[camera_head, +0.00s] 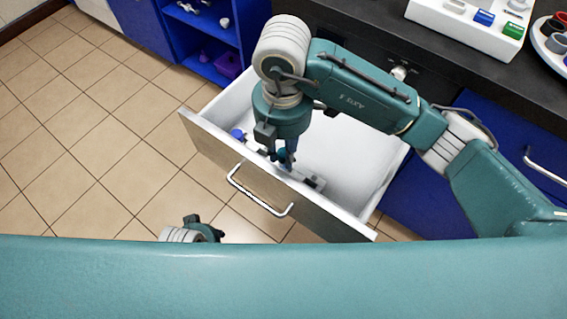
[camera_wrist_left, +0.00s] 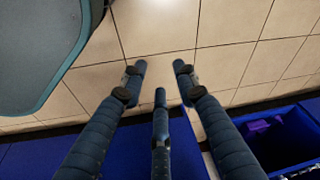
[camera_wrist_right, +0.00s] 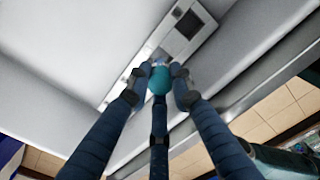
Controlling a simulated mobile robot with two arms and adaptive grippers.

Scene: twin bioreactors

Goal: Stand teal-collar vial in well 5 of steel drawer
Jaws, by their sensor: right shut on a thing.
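The steel drawer (camera_head: 215,150) is pulled open. Inside, along its front wall, lies a narrow grey rack with square wells (camera_head: 314,183), which also shows in the right wrist view (camera_wrist_right: 193,22). My right gripper (camera_head: 286,160) reaches down into the drawer over this rack. It is shut on the teal-collar vial (camera_wrist_right: 160,79), whose round teal top shows between the fingers. The vial's lower part is hidden, so I cannot tell whether it is in a well. My left gripper (camera_wrist_left: 160,75) is open and empty over the floor, outside the drawer.
A blue-capped item (camera_head: 237,133) stands at the rack's left end. The rest of the drawer floor is bare. The dark counter above holds a white rack with coloured blocks (camera_head: 470,22) and a round tray (camera_head: 550,45). An open blue shelf (camera_head: 205,35) stands behind.

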